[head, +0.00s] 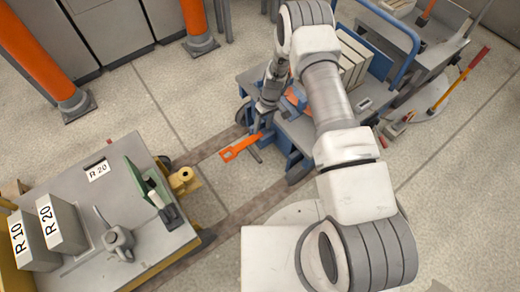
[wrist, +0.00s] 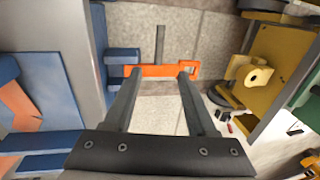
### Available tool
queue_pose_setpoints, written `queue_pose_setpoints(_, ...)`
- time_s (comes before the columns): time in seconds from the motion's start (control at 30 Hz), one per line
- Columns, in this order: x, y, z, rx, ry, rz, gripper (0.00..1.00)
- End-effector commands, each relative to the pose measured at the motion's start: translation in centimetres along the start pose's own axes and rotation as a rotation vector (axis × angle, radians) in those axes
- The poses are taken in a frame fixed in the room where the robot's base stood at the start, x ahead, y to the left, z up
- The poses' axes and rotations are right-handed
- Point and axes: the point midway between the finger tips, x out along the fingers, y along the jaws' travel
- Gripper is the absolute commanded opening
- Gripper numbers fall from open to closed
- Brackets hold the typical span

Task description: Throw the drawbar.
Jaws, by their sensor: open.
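The drawbar is an orange bar (head: 240,147) that sticks out from the blue cart (head: 283,140) toward the yellow coupling (head: 182,180) on the grey-topped cart. A gap separates its free end from that coupling. My gripper (head: 262,127) is above the drawbar at its blue-cart end. In the wrist view my gripper (wrist: 159,75) is open, and the drawbar (wrist: 157,71) runs crosswise past both fingertips, with a notched end at right. I cannot tell whether the fingers touch it. The yellow coupling also shows at right in the wrist view (wrist: 251,77).
The grey-topped cart (head: 128,168) carries grey blocks marked R 10 (head: 24,240) and R 20 (head: 62,226), and a green-and-grey device (head: 152,188). Orange posts (head: 38,62) stand at upper left. A red-and-yellow lever (head: 460,80) is at right. Floor between the carts is clear.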

Motion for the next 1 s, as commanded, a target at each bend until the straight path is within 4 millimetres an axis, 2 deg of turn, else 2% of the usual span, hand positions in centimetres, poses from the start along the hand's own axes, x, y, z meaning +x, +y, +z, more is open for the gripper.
queue_pose_setpoints(0.27, 3.2, 0.0, 0.2, -0.006, -0.006, -0.003, 0.57)
queue_pose_setpoints(0.7, 12.8, 0.0, 0.3, -0.004, -0.005, -0.003, 0.57)
queue_pose_setpoints(0.9, 16.3, 0.0, 0.3, -0.004, -0.005, -0.002, 0.57)
queue_pose_setpoints(1.0, 17.4, 0.0, 0.3, -0.004, -0.005, -0.002, 0.57)
